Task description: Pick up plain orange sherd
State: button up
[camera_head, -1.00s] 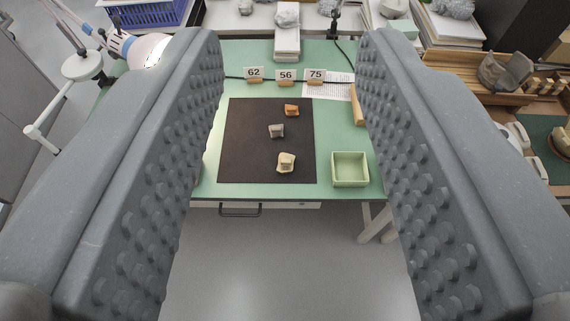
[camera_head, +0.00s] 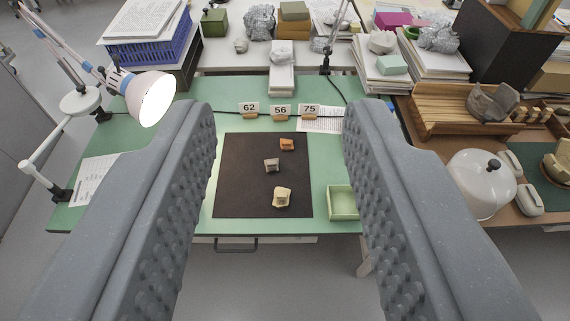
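The plain orange sherd (camera_head: 287,144) lies on the dark mat (camera_head: 236,174), near its back right part. A grey sherd (camera_head: 271,165) lies in front of it and to the left. A cream sherd (camera_head: 282,197) lies nearer the mat's front edge. My gripper (camera_head: 268,125) is wide open with nothing between its studded fingers. The fingers frame the mat in the picture, and the gripper is still well back from and above the sherds.
A pale green tray (camera_head: 342,188) stands right of the mat, partly behind my right finger. Number cards 62, 56 and 75 (camera_head: 280,112) stand behind the mat. A lit lamp (camera_head: 150,97) is at the left. A white dome cover (camera_head: 481,183) stands at the right.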

aim_at(286, 144)
jog(key=k, duration=0.6)
jog(key=z, duration=0.3)
jog(key=i, duration=0.75)
jog(key=z, duration=0.45)
jog(key=i, duration=1.55)
jog(key=u, duration=0.3)
